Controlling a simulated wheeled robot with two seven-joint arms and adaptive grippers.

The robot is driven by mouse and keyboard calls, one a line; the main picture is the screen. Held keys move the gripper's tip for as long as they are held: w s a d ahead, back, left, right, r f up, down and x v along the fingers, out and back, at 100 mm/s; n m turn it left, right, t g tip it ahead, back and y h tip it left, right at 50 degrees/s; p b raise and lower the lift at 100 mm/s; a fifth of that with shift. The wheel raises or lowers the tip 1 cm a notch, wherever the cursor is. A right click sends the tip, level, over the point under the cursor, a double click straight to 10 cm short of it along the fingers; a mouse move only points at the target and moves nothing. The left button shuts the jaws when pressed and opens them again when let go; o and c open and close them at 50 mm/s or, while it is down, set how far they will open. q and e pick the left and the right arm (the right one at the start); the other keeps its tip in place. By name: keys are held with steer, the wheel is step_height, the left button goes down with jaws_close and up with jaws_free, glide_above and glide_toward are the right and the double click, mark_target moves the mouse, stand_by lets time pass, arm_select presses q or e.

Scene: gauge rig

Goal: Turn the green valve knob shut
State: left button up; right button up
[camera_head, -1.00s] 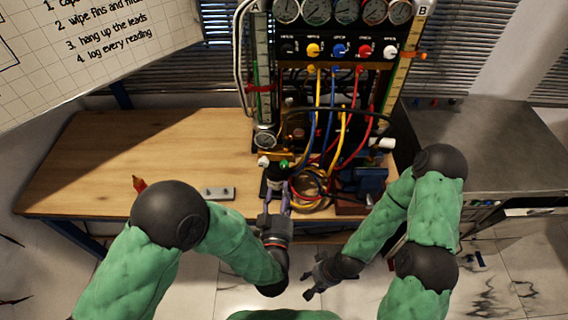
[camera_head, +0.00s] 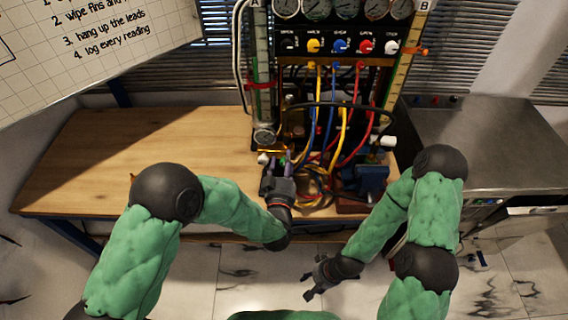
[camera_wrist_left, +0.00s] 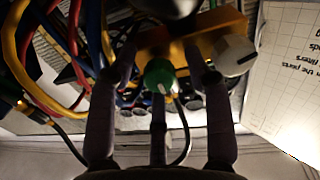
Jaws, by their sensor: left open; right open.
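The green valve knob (camera_wrist_left: 160,75) shows in the left wrist view, on a yellow-brown block (camera_wrist_left: 228,20) beside a white knob (camera_wrist_left: 235,55). My left gripper (camera_wrist_left: 160,85) is open, with its fingers spread around the green knob. I cannot tell whether they touch it. In the head view my left gripper (camera_head: 277,165) is at the foot of the gauge rig and hides the green knob; the white knob (camera_head: 263,158) shows just left of it. My right gripper (camera_head: 313,280) is open and empty, low in front of the bench.
Yellow, blue and red hoses (camera_head: 345,125) hang down the rig just right of the left gripper. A blue vise (camera_head: 368,180) stands to the right. The wooden bench top (camera_head: 140,150) is largely clear on the left. A steel counter (camera_head: 480,140) stands at right.

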arm_select(q)
jaws_close()
steer(key=shift+m, duration=0.3)
steer(key=m, duration=0.3)
steer(key=shift+b, duration=0.3)
steer(key=m, duration=0.9)
steer(key=shift+m, duration=0.3)
steer(key=m+p, duration=0.1)
steer(key=m, duration=0.3)
steer(key=shift+m, duration=0.3)
